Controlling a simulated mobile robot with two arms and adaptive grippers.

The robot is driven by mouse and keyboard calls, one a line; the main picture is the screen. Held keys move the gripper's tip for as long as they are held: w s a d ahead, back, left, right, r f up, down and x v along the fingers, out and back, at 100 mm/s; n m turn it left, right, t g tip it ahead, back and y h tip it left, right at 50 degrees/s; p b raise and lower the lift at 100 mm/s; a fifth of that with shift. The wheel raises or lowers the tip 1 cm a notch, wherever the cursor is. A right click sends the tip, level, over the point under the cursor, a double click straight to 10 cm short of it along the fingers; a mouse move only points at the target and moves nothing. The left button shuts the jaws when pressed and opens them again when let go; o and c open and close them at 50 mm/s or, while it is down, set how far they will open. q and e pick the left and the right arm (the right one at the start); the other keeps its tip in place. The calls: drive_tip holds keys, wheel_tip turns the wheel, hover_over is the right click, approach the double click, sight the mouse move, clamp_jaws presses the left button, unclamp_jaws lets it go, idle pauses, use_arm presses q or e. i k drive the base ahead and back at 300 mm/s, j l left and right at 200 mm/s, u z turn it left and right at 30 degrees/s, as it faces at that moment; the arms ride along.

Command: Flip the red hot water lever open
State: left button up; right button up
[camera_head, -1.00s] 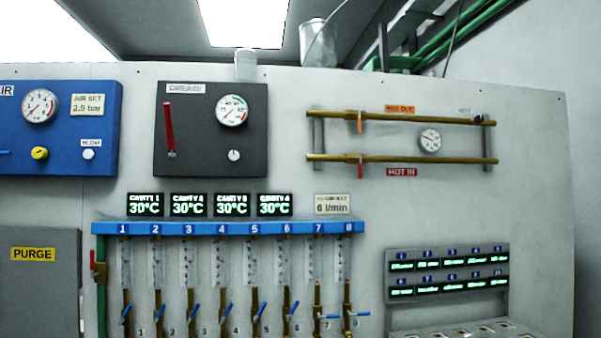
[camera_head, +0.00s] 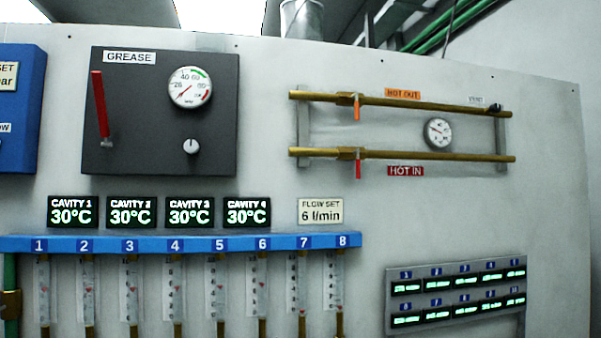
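The red lever (camera_head: 358,168) hangs straight down, across the lower brass pipe (camera_head: 430,155). The red HOT IN label (camera_head: 405,171) is just right of it on the wall panel. An orange lever (camera_head: 356,107) hangs down from the upper brass pipe (camera_head: 400,102), below and left of the orange HOT OUT label (camera_head: 402,94). A round gauge (camera_head: 438,132) sits between the two pipes. Neither of my grippers shows in the head view.
A dark GREASE panel (camera_head: 160,120) with a red handle (camera_head: 100,108) is at the left. Below it are cavity displays (camera_head: 131,212) and a blue numbered manifold (camera_head: 180,242) with several flow tubes. A grey display block (camera_head: 456,291) is at the lower right.

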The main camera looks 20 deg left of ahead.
sight(358, 163)
drive_tip(key=i+j+u, duration=0.1)
drive_tip(key=i+j, duration=0.25)
drive_tip(key=i, duration=0.15)
drive_tip(key=i+j+u, duration=0.15)
drive_tip(key=i, duration=0.35)
drive_tip(key=l+z, duration=0.15)
drive_tip(key=l, duration=0.25)
